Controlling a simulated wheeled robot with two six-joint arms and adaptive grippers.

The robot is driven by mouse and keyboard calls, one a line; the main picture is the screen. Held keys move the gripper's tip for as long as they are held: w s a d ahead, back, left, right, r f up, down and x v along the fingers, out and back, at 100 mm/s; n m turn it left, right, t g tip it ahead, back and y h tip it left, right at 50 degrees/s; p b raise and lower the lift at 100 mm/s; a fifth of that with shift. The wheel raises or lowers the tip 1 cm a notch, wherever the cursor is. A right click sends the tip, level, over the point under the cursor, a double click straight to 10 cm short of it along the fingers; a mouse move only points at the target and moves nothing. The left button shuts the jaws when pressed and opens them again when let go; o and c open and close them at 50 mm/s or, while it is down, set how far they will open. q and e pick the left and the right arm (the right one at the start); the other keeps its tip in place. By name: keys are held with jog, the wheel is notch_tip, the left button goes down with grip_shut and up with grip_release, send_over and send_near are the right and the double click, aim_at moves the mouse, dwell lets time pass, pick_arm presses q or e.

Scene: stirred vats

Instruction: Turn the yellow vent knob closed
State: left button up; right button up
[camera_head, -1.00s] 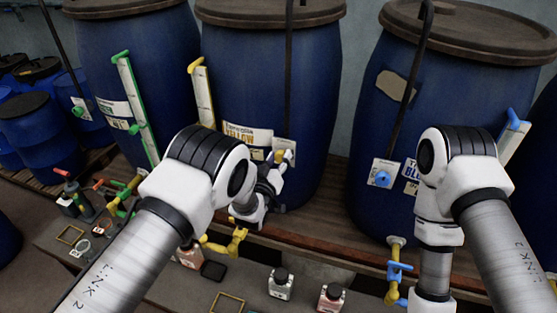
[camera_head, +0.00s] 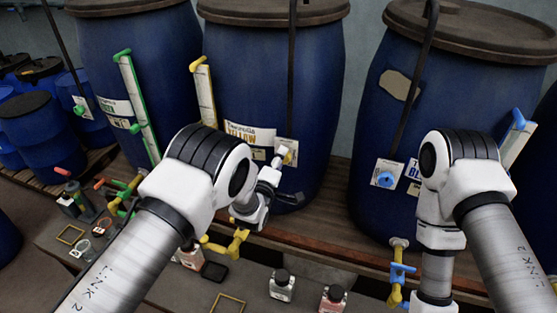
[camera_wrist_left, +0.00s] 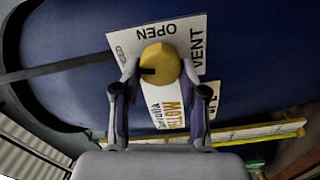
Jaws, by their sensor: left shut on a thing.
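The yellow vent knob (camera_head: 287,155) sits on a white label plate (camera_head: 291,145) on the front of the middle blue vat (camera_head: 268,80). In the left wrist view the knob (camera_wrist_left: 160,63) is round, with a dark mark pointing left. The plate there reads OPEN and VENT, upside down and sideways. My left gripper (camera_head: 280,158) is at the knob, and in the left wrist view its fingers (camera_wrist_left: 159,78) close on the knob's two sides. My right arm shows at the right, but its gripper is out of view.
A vat with a blue vent knob (camera_head: 384,179) stands at the right, and a green-marked vat (camera_head: 130,60) at the left. A yellow tap (camera_head: 235,242) is below my left wrist. Small bottles (camera_head: 282,285) stand on the lower bench. A dark stirrer rod (camera_head: 291,70) hangs above the plate.

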pick_arm(q)
jog(key=shift+d+n, duration=0.1)
jog(key=shift+n, duration=1.1)
jog(key=o, duration=0.9)
jog(key=shift+w, duration=0.1)
jog(key=shift+o, duration=1.2)
jog(key=shift+d, duration=0.15)
jog(key=shift+w+d+f, duration=0.1)
jog(key=shift+d, duration=0.05)
jog(key=shift+a, duration=0.2)
